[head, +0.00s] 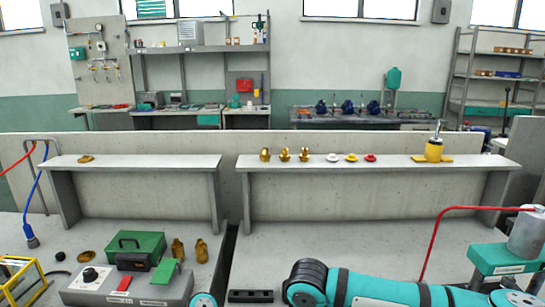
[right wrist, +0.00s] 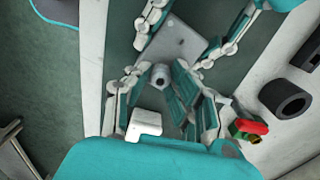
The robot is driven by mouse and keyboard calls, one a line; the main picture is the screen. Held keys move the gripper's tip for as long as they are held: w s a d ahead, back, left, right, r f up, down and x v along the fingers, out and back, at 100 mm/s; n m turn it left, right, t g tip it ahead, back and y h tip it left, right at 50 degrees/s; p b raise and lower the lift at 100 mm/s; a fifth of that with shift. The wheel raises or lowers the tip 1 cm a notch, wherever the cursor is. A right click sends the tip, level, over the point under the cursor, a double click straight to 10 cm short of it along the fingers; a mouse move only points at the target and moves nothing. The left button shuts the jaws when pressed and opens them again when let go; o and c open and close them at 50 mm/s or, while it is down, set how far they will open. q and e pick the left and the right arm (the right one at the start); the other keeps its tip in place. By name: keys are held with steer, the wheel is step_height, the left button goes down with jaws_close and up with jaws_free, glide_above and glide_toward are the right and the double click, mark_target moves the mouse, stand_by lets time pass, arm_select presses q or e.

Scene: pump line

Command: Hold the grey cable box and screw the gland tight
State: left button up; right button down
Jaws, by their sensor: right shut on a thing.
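In the right wrist view the grey cable box (right wrist: 181,42) is a small flat-faced block at the top centre. My left gripper (right wrist: 176,50) reaches in from the top with its fingers on both sides of the box, shut on it. The gland (right wrist: 160,74) is a short light-grey round piece with a dark opening, close against the lower edge of the box. My right gripper (right wrist: 162,80) comes from below and is shut on the gland. How deep the gland sits in the box cannot be told. Neither gripper's fingers show in the head view.
A dark hollow cylinder (right wrist: 287,100) lies right in the wrist view.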

steer(key=m, duration=0.3)
steer(key=shift+m, duration=0.4)
steer(key=m, duration=1)
steer(key=shift+m, duration=0.4)
steer(key=m, duration=0.7)
steer(key=shift+f, duration=0.1)
steer(key=m, duration=0.8)
